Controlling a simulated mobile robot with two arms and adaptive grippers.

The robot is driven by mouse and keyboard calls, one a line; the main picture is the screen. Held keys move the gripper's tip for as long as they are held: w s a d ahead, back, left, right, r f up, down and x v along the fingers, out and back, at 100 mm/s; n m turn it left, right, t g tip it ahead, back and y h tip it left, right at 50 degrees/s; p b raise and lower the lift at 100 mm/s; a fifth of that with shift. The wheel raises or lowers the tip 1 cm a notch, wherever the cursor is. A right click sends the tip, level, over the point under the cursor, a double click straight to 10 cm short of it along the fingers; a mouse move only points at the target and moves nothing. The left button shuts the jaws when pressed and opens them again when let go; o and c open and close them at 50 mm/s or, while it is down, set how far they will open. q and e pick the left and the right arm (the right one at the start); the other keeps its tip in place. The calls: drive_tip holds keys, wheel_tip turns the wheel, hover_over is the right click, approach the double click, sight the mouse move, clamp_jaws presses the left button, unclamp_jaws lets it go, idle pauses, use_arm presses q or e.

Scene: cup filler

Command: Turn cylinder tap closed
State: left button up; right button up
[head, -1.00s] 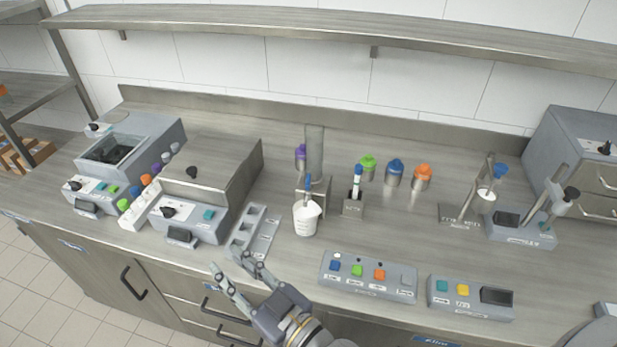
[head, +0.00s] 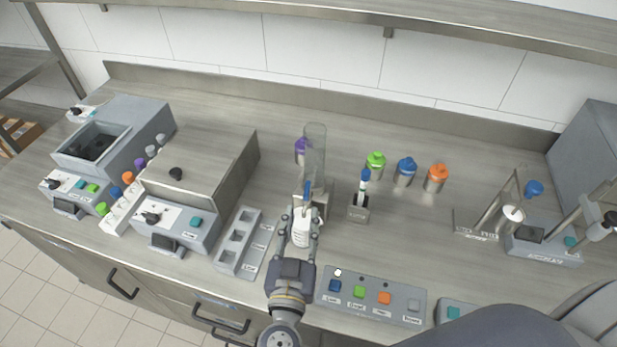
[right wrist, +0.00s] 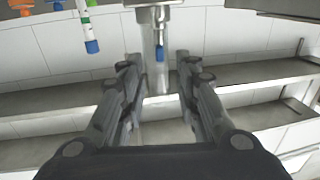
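The clear cylinder (head: 314,148) stands upright on a metal stand at the middle of the counter. Its blue tap handle (head: 306,188) points up at the front and also shows in the right wrist view (right wrist: 160,54). A white cup (head: 301,236) stands below, partly covered by my fingers. My right gripper (head: 302,213) is open, its fingers apart on either side of the line to the tap. In the right wrist view the tap handle appears between the fingertips (right wrist: 158,62), with no visible contact. My left gripper is not in view.
A small holder with a blue-capped tube (head: 363,187) stands right of the cylinder. Green (head: 375,162), blue (head: 404,172) and orange (head: 436,178) capped containers stand behind it. A button panel (head: 370,296) lies at the front edge, and a slotted tray (head: 240,240) at left.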

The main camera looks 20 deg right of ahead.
sight(305, 197)
drive_tip(key=x, duration=0.2)
drive_tip(key=p+x, duration=0.1)
drive_tip(key=x, duration=0.3)
drive_tip(key=shift+r, duration=0.25)
drive_tip(key=p+x, duration=0.1)
drive_tip(key=x, duration=0.2)
drive_tip(key=shift+f, duration=0.1)
drive_tip(key=shift+w, duration=0.1)
drive_tip(key=shift+d+f, duration=0.1)
clamp_jaws()
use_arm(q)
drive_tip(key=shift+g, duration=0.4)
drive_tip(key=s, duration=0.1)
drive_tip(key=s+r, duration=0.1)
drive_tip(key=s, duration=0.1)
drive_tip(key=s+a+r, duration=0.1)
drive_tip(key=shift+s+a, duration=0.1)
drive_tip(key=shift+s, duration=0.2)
